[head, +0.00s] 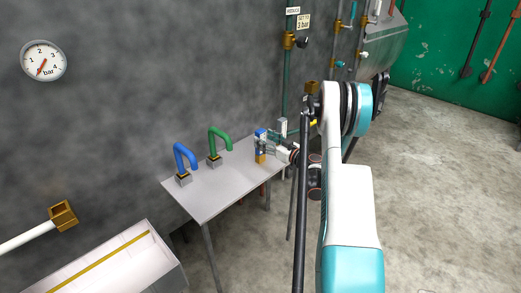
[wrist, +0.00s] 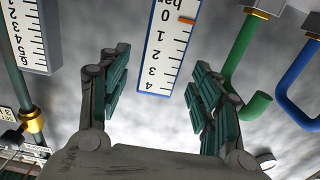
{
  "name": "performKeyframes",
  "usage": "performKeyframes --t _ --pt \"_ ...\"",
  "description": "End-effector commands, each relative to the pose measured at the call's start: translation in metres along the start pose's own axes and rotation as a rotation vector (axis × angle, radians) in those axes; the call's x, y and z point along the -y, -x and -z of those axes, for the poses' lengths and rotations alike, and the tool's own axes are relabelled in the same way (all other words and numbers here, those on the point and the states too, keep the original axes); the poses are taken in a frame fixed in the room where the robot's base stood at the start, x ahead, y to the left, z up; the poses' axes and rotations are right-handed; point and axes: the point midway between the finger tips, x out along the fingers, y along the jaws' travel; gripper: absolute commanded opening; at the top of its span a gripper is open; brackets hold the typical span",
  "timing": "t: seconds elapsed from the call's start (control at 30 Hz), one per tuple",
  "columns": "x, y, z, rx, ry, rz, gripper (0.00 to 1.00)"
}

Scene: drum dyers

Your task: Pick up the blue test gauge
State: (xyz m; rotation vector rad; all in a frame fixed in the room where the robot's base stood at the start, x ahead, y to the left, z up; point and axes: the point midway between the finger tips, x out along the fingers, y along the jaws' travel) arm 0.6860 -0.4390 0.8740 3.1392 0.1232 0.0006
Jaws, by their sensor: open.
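The blue test gauge (wrist: 165,50) has a white scale face marked in bar, a blue edge and an orange marker near 0. In the wrist view it appears upside down between my gripper's fingers. In the head view the blue gauge (head: 260,134) stands upright on the grey table, with a brass-coloured part low on it. My gripper (wrist: 157,88) is open, with one finger on each side of the gauge in the picture. I see gaps on both sides and no contact. In the head view my gripper (head: 273,145) is right beside the gauge, partly hidden by my arm.
A grey gauge (wrist: 30,35) stands near the blue one, also in the head view (head: 282,126). A green bent pipe (head: 219,135) and a blue bent pipe (head: 184,157) stand on the table (head: 215,190). Wall pipes (head: 287,80) rise behind. A trough (head: 115,265) is front left.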

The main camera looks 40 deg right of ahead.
Motion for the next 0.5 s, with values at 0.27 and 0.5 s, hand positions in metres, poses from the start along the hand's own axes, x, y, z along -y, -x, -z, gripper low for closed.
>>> performKeyframes --t 0.27,0.5 --pt "-0.001 -0.032 -0.004 0.000 0.000 0.000 0.58" --pt "-0.002 -0.034 -0.002 0.000 0.000 -0.001 0.58"
